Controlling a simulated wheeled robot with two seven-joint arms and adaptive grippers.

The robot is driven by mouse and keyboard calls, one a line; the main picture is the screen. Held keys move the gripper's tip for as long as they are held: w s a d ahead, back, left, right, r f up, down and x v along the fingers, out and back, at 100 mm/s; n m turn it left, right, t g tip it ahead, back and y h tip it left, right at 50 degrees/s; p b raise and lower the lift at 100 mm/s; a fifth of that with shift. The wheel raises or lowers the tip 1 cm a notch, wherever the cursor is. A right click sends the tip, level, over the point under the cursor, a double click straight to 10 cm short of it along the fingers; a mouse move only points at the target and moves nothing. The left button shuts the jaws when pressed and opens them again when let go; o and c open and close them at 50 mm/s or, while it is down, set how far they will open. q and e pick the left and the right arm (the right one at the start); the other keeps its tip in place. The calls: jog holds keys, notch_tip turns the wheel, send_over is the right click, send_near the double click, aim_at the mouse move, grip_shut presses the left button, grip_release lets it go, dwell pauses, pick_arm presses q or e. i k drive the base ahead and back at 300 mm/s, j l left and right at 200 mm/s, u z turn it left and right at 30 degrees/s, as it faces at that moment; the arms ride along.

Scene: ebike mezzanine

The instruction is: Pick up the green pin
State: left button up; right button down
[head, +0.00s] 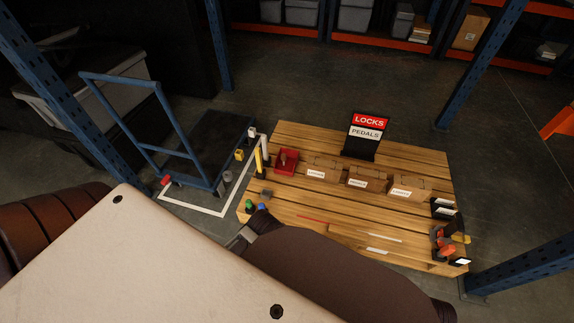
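The green pin (249,205) is a small green-topped piece at the left front corner of the wooden pallet table. A similar blue-topped piece (263,207) is just to its right. A dark arm link of mine comes in from the lower right and ends close below both pieces. A small grey metal part by its end, perhaps of my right gripper (240,239), shows beside my white body panel. Its fingers cannot be made out, and I see nothing held. My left gripper is not in view; only part of the brown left arm shows at the left edge.
The wooden pallet table (300,205) holds a red bin (286,162), several cardboard boxes (367,180) and a locks and pedals sign (367,125). Orange and black items (443,243) lie at the right. A blue trolley (205,145) stands left; blue rack posts flank the area.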

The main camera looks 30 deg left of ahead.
aim_at(249, 203)
jog(key=u, duration=1.5)
